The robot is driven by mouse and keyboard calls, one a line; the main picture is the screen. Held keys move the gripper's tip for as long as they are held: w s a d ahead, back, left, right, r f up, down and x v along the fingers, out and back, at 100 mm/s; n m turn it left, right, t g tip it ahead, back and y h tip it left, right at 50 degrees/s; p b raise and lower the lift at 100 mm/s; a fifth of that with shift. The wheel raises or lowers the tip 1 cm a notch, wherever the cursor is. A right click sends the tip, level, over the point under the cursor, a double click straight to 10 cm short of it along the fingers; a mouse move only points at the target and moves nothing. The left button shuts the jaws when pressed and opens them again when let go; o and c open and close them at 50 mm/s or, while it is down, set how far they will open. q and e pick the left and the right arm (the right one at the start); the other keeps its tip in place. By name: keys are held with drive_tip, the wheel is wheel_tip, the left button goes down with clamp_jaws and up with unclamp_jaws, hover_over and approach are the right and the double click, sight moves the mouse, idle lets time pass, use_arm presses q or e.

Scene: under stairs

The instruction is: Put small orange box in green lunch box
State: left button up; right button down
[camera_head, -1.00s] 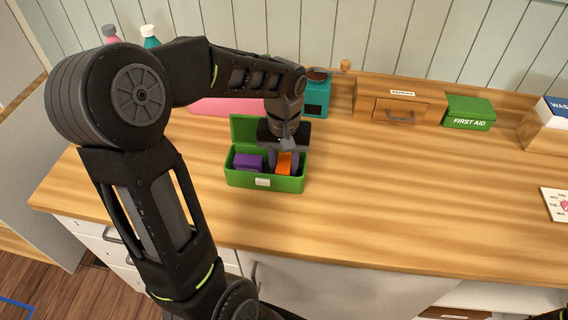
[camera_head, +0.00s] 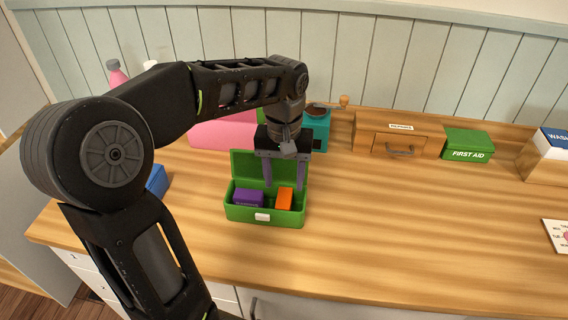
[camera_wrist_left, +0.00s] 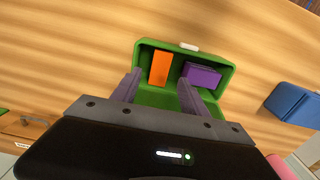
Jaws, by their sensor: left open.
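The green lunch box (camera_head: 238,214) stands open on the wooden counter, its lid raised at the back. The small orange box (camera_head: 284,198) lies inside it on the right, beside a purple box (camera_head: 248,197). My left gripper (camera_head: 283,186) is open and empty above the lunch box, its fingers apart from the orange box. In the left wrist view, the gripper (camera_wrist_left: 157,85) points at the lunch box (camera_wrist_left: 226,54), with the orange box (camera_wrist_left: 160,67) and purple box (camera_wrist_left: 202,76) inside. My right gripper is not in view.
A pink box (camera_head: 222,133) and a teal grinder (camera_head: 318,128) stand behind the lunch box. A wooden drawer box (camera_head: 390,132) and green first aid box (camera_head: 468,145) stand further right. A blue object (camera_head: 156,180) is at left. The counter's front right is clear.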

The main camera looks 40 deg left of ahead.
sight(284, 198)
use_arm(q)
drive_tip(key=shift+r, duration=2.4)
